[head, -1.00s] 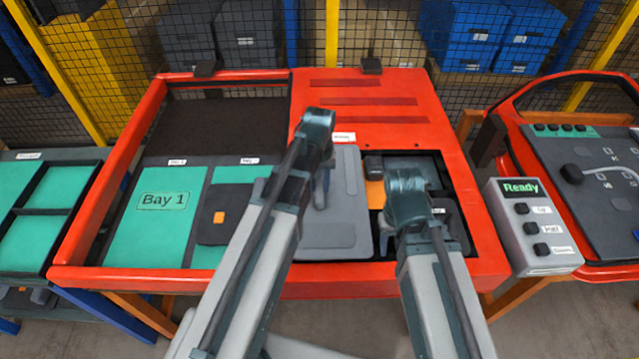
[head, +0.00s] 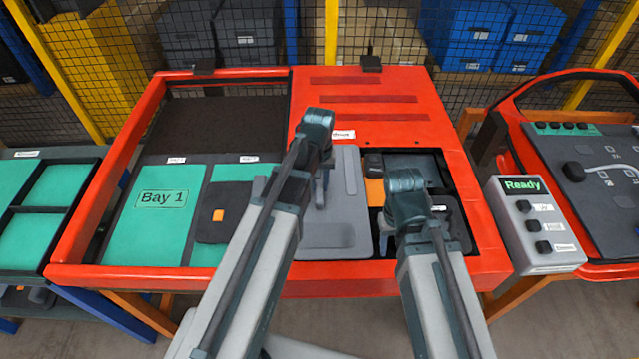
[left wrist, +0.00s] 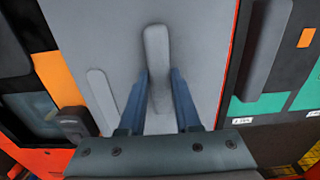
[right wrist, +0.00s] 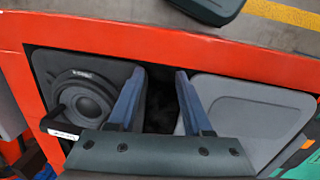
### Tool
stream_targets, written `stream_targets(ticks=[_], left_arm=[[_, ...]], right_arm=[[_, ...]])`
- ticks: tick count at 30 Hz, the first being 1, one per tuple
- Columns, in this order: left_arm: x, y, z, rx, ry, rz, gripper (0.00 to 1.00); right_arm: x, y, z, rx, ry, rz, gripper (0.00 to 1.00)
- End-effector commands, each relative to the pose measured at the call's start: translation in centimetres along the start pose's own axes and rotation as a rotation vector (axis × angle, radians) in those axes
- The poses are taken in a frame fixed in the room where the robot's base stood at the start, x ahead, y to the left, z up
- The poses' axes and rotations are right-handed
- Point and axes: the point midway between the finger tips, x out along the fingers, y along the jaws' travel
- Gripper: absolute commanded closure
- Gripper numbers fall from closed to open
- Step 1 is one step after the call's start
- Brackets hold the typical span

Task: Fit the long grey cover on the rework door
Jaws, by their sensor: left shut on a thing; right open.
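The long grey cover (head: 335,232) lies flat in the middle of the red door frame (head: 400,135), left of the dark opening. My left gripper (head: 323,195) is shut on the cover's raised grip, and both fingers flank that grip in the left wrist view (left wrist: 160,85). I cannot tell whether the cover is fully seated. My right gripper (head: 408,230) is open and empty over the opening. In the right wrist view its fingers (right wrist: 158,85) stand above a dark gap between a round speaker (right wrist: 88,97) and the cover (right wrist: 245,105).
Left of the cover are teal Bay 1 (head: 160,202) and a dark part with an orange square (head: 222,228). An orange strip (head: 376,193) shows beside the opening. A grey button box reading Ready (head: 525,240) stands on the right. A second red door (head: 525,100) is beyond it.

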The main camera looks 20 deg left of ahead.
Motion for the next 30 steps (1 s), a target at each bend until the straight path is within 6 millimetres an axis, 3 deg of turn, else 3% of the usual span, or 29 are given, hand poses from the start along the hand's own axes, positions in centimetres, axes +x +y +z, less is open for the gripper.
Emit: stream_targets(ticks=[19,20,21,25,30], left_arm=[[0.4,0.0,-0.02,0.0,0.0,0.0,1.0],[0.4,0.0,-0.02,0.0,0.0,0.0,0.67],[0.4,0.0,-0.02,0.0,0.0,0.0,0.59],[0.4,0.0,-0.01,0.0,0.0,0.0,0.36],[0.4,0.0,-0.01,0.0,0.0,0.0,0.33]], right_arm=[[0.4,-0.04,-0.02,0.0,0.0,0.0,0.5],[0.4,-0.04,-0.02,0.0,0.0,0.0,0.5],[0.4,-0.04,-0.02,0.0,0.0,0.0,0.5],[0.4,-0.04,-0.02,0.0,0.0,0.0,0.5],[0.4,-0.04,-0.02,0.0,0.0,0.0,0.5]])
